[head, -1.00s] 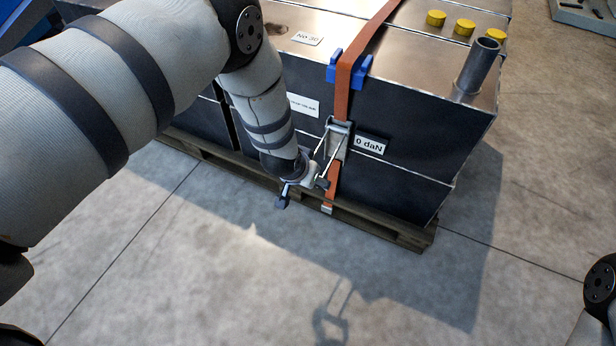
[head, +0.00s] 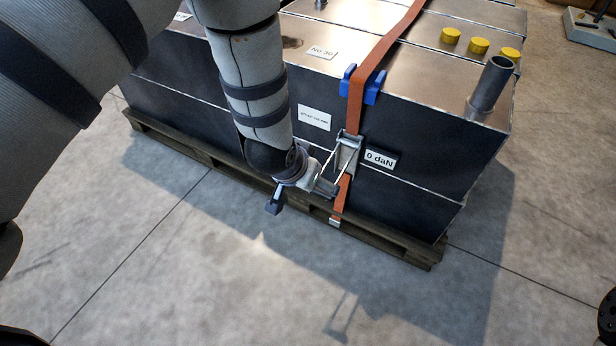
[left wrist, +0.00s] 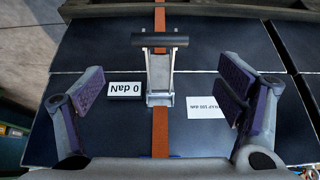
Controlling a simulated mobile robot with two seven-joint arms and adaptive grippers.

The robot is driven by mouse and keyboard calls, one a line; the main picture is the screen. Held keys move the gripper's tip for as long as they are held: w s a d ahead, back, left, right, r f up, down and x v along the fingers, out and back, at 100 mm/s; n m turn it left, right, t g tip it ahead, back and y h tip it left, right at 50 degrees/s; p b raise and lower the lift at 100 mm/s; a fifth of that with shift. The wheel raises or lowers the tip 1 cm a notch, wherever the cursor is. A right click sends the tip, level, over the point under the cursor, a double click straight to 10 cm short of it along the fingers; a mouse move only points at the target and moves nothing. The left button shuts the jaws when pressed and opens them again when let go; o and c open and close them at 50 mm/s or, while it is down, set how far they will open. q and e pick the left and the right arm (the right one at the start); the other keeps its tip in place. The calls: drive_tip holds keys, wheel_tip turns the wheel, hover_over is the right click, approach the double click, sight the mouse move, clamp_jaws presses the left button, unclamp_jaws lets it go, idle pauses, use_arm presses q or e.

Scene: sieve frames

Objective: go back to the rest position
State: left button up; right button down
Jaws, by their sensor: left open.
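An orange strap (head: 383,48) runs over the dark metal boxes and down their front face. Its metal ratchet (head: 347,155) sits on the front face beside a "0 daN" label (head: 380,159). My left gripper (head: 300,196) is in front of the ratchet, low near the pallet, with its fingers apart. In the left wrist view, the ratchet (left wrist: 160,75) with its dark handle bar lies between the spread fingers of the left gripper (left wrist: 163,88). The handle stands out from the face. I see no contact and nothing held. My right gripper is out of view.
The boxes (head: 425,140) stand on a wooden pallet (head: 400,247). Blue corner protectors (head: 374,86), yellow caps (head: 479,45) and an upright pipe (head: 490,84) are on top. The concrete floor (head: 200,290) in front is clear.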

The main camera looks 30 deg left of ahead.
use_arm(q)
drive_tip(key=shift+v, duration=0.8)
drive_tip(key=s+a+r+g+p, duration=0.1)
drive_tip(key=s+g+p, duration=0.3)
drive_tip(key=s, duration=1.6)
drive_tip(key=s+a+r+g+p, duration=0.1)
drive_tip(key=s+g+p, duration=0.3)
drive_tip(key=s, duration=1.7)
drive_tip(key=r+p, duration=0.1)
drive_tip(key=p, duration=0.3)
drive_tip(key=shift+s+a+r+n, duration=0.2)
drive_tip(key=shift+n, duration=0.2)
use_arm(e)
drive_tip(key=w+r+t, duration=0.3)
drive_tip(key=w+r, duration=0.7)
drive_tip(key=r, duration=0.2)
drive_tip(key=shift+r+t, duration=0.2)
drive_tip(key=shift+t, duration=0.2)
